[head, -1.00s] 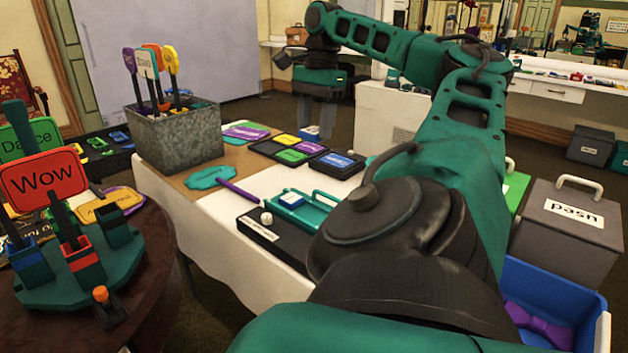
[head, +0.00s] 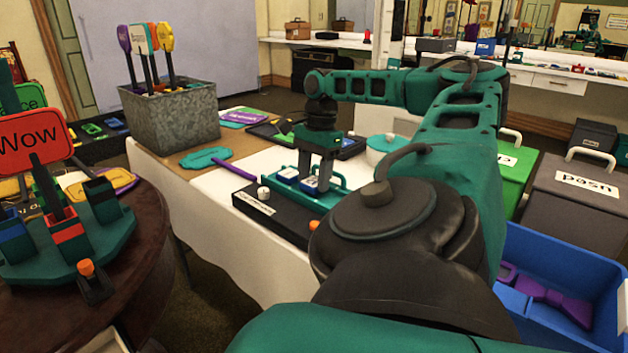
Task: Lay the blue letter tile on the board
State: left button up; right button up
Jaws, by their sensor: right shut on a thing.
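The teal board (head: 331,196) has raised handle rails and lies on a black base (head: 275,218) at the front of the white table. One blue-and-white tile (head: 287,173) lies on the board's left part. My right gripper (head: 317,187) points down over the board's right part, shut on the blue letter tile (head: 309,185). The fingers partly cover this tile; it is low at the board, beside the other tile. I cannot tell whether it touches the board. My left gripper is not in view.
A grey metal bin (head: 178,127) of paddle signs stands at the table's back left. A teal lidded pot (head: 389,150) stands right of my gripper. A round table (head: 150,245) with a "Wow" sign is at left. A blue crate (head: 560,264) is at right.

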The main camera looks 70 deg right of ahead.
jog(key=shift+f, duration=0.35)
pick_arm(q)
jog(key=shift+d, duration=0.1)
pick_arm(e)
jog(key=shift+f, duration=0.1)
jog(key=o, duration=1)
pick_arm(q)
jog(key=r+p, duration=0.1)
jog(key=p, duration=0.1)
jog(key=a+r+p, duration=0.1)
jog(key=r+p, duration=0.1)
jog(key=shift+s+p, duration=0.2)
jog(key=shift+p, duration=0.15)
pick_arm(e)
notch_tip(320, 180, up, 12)
jog(key=d, duration=0.1)
jog(key=shift+s+d, duration=0.25)
jog(key=shift+s, duration=0.1)
